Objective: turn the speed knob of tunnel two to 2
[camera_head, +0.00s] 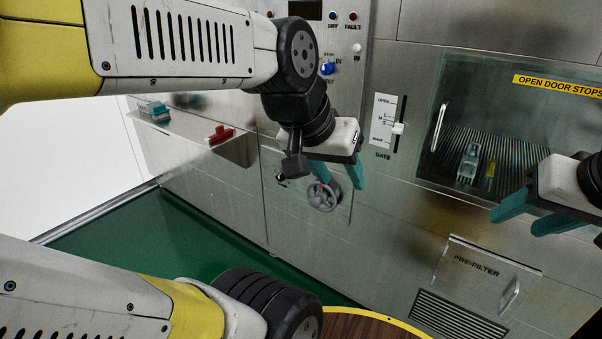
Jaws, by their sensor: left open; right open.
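A blue knob (327,69) sits on the steel panel at the upper middle, partly bordered by my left arm. Lettering around it is small; "STOP" and "IN" show. I cannot tell whether it is the speed knob of tunnel two, and I cannot read a 2. My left gripper (343,186), with teal fingers, is open and empty below the blue knob, in front of a grey handwheel (322,198). My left arm hides part of the panel. My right gripper (516,222) is open and empty at the right, in front of the machine's lower window edge.
A gate slider (398,128) lies right of my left gripper. A glazed door (460,75) with a handle covers a chamber holding small items. A prefilter cover (484,276) is below. A red handle (220,134) is at left. Green floor (150,235) is clear.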

